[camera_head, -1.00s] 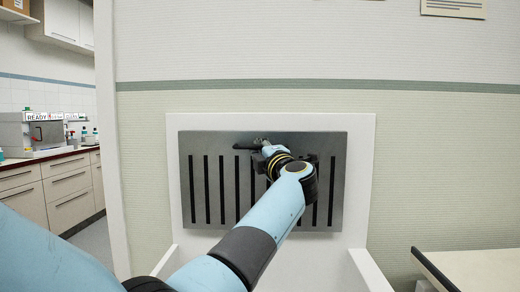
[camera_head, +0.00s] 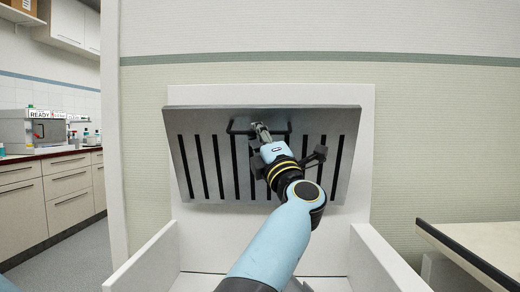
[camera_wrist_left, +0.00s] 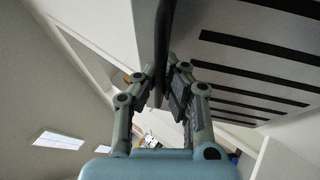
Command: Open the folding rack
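The folding rack (camera_head: 187,150) is a grey slotted panel on a white wall board in the head view. It is tilted, with its top edge leaning out from the wall toward me. A dark bar handle (camera_head: 238,131) runs along its upper part. My left gripper (camera_head: 262,131) is at the middle of this handle. In the left wrist view, the handle (camera_wrist_left: 162,40) passes between the two fingers of my left gripper (camera_wrist_left: 165,78), which are closed in on it. The slotted rack (camera_wrist_left: 240,52) also shows there at the right. My right gripper is not in view.
White side panels (camera_head: 150,262) stand left and right below the rack. A pale table (camera_head: 480,243) with a dark edge is at the right. Cabinets (camera_head: 60,185) and a counter lie at the far left. The space in front of the rack holds my left arm.

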